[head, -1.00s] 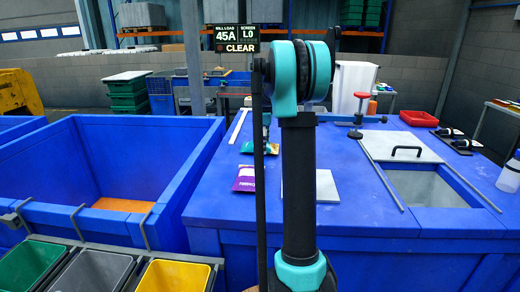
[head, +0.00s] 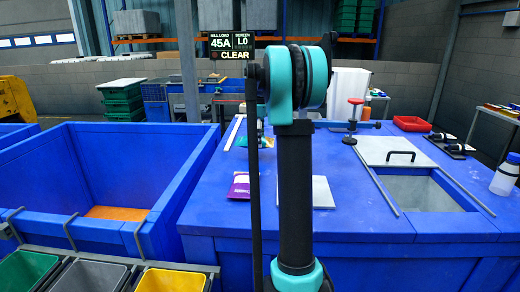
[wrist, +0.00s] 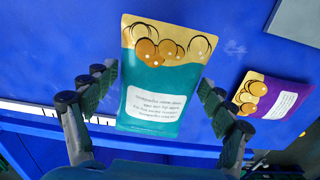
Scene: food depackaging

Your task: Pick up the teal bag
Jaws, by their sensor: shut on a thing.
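The teal bag (wrist: 155,85), with a yellow top and a white label, sits between the two fingers of my gripper (wrist: 156,86) in the wrist view. My gripper is shut on its sides. In the head view only a small part of the teal bag (head: 242,142) shows beside my arm, on or just above the blue table. My arm hides most of the gripper there. I cannot tell whether the bag is clear of the table.
A purple bag (head: 239,187) lies nearer on the blue table (head: 350,215), also at right in the wrist view (wrist: 268,98). A grey plate (head: 321,191) lies beside it. A lidded opening (head: 415,190) is at right. A large blue bin (head: 105,180) stands left.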

